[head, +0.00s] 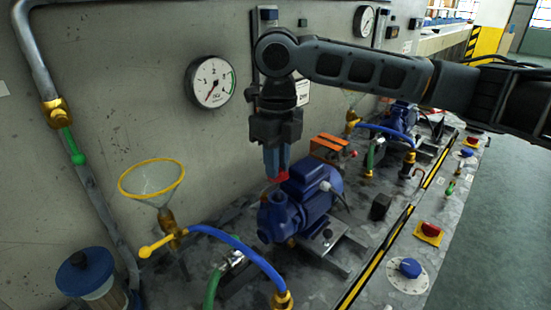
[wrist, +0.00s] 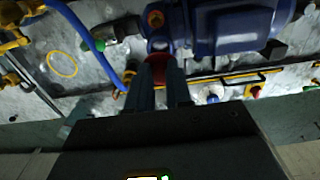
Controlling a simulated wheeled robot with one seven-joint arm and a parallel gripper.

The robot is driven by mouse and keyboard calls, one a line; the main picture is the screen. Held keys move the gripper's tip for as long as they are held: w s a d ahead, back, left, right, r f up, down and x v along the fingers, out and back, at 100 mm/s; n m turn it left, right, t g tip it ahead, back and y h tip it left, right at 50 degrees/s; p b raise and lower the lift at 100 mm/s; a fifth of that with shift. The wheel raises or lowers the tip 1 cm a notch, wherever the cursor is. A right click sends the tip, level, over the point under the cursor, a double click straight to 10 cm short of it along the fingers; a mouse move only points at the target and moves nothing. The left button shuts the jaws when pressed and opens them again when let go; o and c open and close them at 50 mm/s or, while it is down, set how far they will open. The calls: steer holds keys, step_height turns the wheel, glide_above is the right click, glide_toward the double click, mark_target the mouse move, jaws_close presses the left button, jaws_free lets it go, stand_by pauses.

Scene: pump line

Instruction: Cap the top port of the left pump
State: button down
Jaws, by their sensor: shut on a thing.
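The left pump (head: 312,190) is blue and sits on a metal base on the bench; it also shows at the top of the wrist view (wrist: 235,28). My gripper (head: 277,168) points down just above the pump's rounded front end. It is shut on a red cap (head: 279,178), which also shows between the fingers in the wrist view (wrist: 157,60). I cannot tell whether the cap touches the pump.
A yellow-rimmed funnel (head: 152,180) and a blue hose (head: 235,245) stand left of the pump. An orange block (head: 331,148) is behind it. Another blue pump (head: 402,116) is farther back. Red and blue knobs line the bench's right side. A pressure gauge (head: 210,82) hangs on the wall.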

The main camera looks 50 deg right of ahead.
mark_target(276, 196)
step_height(276, 196, down, 4)
steer(key=shift+r+b, duration=0.25)
steer(key=shift+b, duration=0.9)
steer(key=shift+f, duration=0.5)
steer(key=shift+f, duration=0.45)
stand_by(0.7)
steer(key=c, duration=1)
jaws_free()
steer(key=shift+o, duration=0.2)
steer(key=shift+r, duration=0.1)
steer(key=shift+r+p, duration=2.05)
steer(key=shift+r, duration=0.9)
